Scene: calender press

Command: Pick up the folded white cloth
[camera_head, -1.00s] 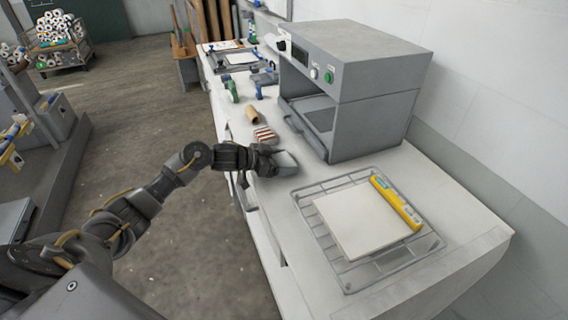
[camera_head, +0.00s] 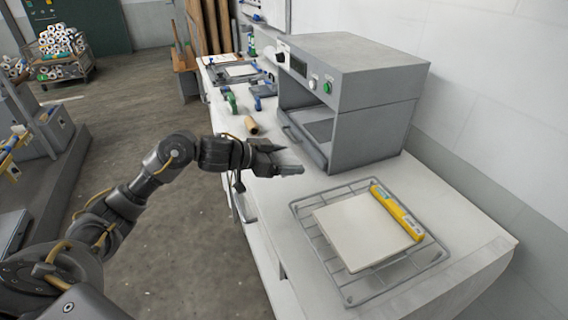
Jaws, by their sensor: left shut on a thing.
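My left gripper (camera_head: 268,158) is above the near-left part of the white bench, in front of the grey press. It is shut on a thin pale piece, which I take to be the folded white cloth (camera_head: 290,169). Only a small grey-white strip of it shows by the fingertips; the rest is hidden by the fingers. I cannot tell how far it is above the bench top. My right gripper is not in view.
The grey press (camera_head: 375,115) stands open-fronted on the bench (camera_head: 465,235). A wire rack (camera_head: 350,297) holds a pale square board (camera_head: 360,232) and a yellow tool (camera_head: 397,213). A brown roll (camera_head: 251,126) and green and blue clamps (camera_head: 231,100) lie farther back.

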